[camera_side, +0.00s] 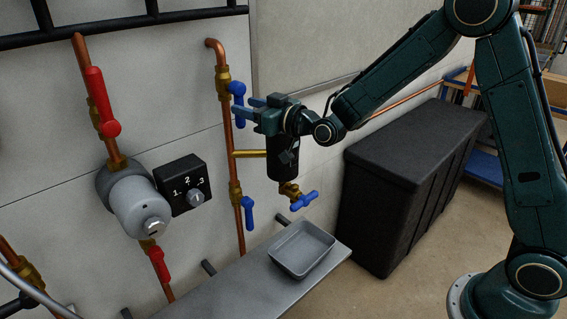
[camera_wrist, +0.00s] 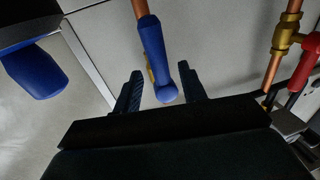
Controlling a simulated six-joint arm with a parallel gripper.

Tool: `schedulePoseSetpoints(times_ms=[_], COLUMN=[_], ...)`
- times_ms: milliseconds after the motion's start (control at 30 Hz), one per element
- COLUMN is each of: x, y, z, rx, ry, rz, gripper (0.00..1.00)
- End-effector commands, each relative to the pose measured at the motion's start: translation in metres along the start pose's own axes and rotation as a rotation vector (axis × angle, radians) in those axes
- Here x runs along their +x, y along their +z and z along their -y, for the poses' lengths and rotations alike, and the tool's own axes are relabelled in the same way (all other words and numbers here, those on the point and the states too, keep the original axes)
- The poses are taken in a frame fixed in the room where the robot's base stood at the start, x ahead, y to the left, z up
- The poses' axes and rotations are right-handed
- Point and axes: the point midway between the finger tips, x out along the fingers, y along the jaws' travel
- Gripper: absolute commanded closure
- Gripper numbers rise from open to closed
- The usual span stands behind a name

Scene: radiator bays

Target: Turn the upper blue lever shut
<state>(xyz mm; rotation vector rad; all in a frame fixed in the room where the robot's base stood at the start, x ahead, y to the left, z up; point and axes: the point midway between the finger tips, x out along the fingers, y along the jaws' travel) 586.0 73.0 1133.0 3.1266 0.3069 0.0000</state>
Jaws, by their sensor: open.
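The upper blue lever (camera_side: 238,89) lies along the vertical copper pipe at its brass valve in the side view. In the wrist view the blue lever (camera_wrist: 153,48) runs in line with the copper pipe, its rounded end between my fingertips. My gripper (camera_side: 240,108) is open in front of the wall at this lever and hides part of it. In the wrist view my gripper (camera_wrist: 161,88) has one finger on each side of the lever end, with visible gaps. Contact cannot be told.
A lower blue lever (camera_side: 249,214) hangs on the same pipe. A black cylinder (camera_side: 281,160) with a blue-handled tap (camera_side: 304,201) is just below my gripper. Red levers (camera_side: 101,100) are left. A grey tray (camera_side: 302,249) sits on the shelf; a black box (camera_side: 405,185) stands right.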

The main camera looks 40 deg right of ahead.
Motion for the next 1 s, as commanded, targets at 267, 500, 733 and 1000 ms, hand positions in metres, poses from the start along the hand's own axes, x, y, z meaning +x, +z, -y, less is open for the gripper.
schedulePoseSetpoints(times_ms=[267, 500, 733, 1000], x=[0.026, 0.035, 0.035, 0.035], y=[0.000, 0.000, 0.000, 0.000], z=[0.000, 0.000, 0.000, 0.000], rx=[0.001, 0.000, 0.000, 0.000], ry=[0.000, 0.001, 0.001, 0.001], rz=[-0.001, 0.000, 0.000, 0.000], gripper=[0.59, 0.59, 0.59, 1.00])
